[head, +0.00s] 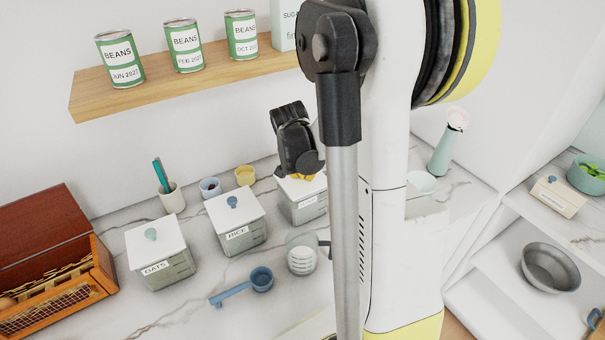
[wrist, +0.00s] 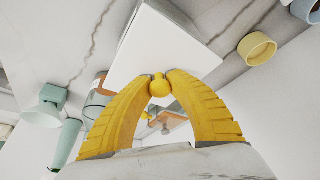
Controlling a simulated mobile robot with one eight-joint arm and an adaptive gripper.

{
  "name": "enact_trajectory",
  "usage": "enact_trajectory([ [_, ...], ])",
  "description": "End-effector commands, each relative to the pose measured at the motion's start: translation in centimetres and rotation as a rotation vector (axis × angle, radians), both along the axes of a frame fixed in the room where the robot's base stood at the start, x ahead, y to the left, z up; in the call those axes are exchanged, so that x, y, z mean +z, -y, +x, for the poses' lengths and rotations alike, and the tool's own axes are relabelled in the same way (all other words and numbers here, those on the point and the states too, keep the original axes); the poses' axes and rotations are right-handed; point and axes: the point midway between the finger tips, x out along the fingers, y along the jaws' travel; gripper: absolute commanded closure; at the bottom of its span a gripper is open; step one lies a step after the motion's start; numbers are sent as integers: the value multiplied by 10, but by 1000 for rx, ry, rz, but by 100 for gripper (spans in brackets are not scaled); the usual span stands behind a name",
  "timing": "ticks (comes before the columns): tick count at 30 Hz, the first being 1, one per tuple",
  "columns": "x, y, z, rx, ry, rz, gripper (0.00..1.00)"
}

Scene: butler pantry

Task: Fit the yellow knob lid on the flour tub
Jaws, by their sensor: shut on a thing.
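The flour tub (head: 309,209) stands on the marble counter at the right end of a row of tubs, its label too small to read. The square white lid (wrist: 160,45) with a yellow knob (wrist: 160,88) is at the tub's top; in the head view the lid (head: 293,187) shows just under my gripper. My gripper (wrist: 160,78) has its yellow fingers closed on the knob from both sides. In the head view my gripper (head: 300,177) is partly hidden by my arm. I cannot tell whether the lid rests flush on the rim.
The rice tub (head: 238,232) and oats tub (head: 162,262) stand to the left, both lidded. Small blue (head: 210,187) and yellow (head: 245,175) cups stand behind. A shelf (head: 180,88) with bean cans hangs above.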

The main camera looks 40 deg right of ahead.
Motion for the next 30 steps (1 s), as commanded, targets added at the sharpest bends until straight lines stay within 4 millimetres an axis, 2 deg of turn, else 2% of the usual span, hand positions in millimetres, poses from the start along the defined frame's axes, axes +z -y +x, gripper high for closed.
enact_trajectory([
  [25, -2, 0, 0, 0, 0, 0, 100],
  [26, -2, 0, 0, 0, 0, 0, 76],
  [27, -2, 0, 0, 0, 0, 0, 64],
  [28, -2, 0, 0, 0, 0, 0, 57],
  [30, -2, 0, 0, 0, 0, 0, 57],
])
